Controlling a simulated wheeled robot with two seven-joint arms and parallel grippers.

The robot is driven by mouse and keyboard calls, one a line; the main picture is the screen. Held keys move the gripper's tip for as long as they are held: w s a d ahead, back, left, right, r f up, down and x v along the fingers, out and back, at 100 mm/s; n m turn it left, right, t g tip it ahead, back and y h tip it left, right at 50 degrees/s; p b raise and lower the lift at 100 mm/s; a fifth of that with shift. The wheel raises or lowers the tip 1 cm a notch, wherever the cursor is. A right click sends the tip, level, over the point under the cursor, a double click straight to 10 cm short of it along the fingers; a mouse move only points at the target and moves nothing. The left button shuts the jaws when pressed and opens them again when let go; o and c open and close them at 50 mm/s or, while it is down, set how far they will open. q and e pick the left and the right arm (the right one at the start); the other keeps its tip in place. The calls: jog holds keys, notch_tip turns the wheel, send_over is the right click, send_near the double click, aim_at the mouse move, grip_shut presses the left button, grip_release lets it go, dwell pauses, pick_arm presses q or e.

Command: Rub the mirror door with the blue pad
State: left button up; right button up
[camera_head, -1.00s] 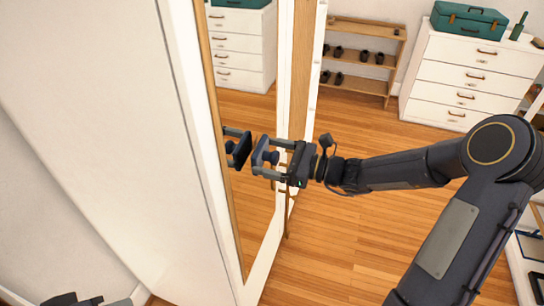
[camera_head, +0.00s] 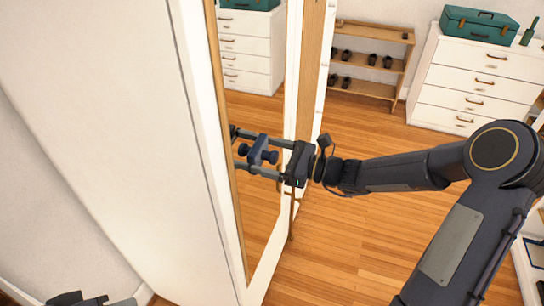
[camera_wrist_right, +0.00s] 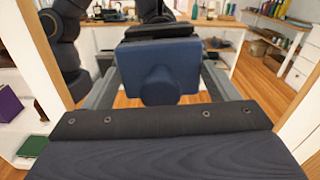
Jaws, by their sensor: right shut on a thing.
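The mirror door (camera_head: 258,215) is a tall mirror in a wood-edged white frame at left centre of the head view. My right gripper (camera_head: 270,157) is level with the glass, shut on the blue pad (camera_head: 259,149) by its rounded handle. The pad's face meets its own reflection, so it appears to be touching the mirror or very nearly so. The right wrist view also shows the pad (camera_wrist_right: 160,60) between the fingers, facing the glass, with my arm reflected behind it. A dark piece of my own body shows at the bottom left; my left gripper cannot be made out.
A white cabinet side (camera_head: 120,130) fills the left. A wooden shoe rack (camera_head: 372,57) and white drawers (camera_head: 470,85) with a green case (camera_head: 478,24) stand at the back. The wooden floor (camera_head: 370,235) is clear around the door.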

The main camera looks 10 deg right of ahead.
aim_at(268, 145)
jog(key=shift+w+d+r+p, duration=0.1)
jog(key=shift+w+d+p, duration=0.2)
jog(key=shift+w, duration=0.15)
jog(key=shift+w+d, duration=0.4)
jog(key=shift+w, duration=0.2)
jog(key=shift+w+d, duration=0.4)
jog(key=shift+w, duration=0.2)
jog(key=shift+a, duration=0.1)
jog(key=shift+s+a+f, duration=0.2)
jog(key=shift+s+a, duration=0.15)
jog(key=shift+s, duration=0.1)
jog(key=shift+s+a+b, duration=0.5)
jog(key=shift+s+a, duration=0.15)
jog(key=shift+s, duration=0.3)
jog(key=shift+s+a+r, duration=0.15)
jog(key=shift+s+a, duration=0.1)
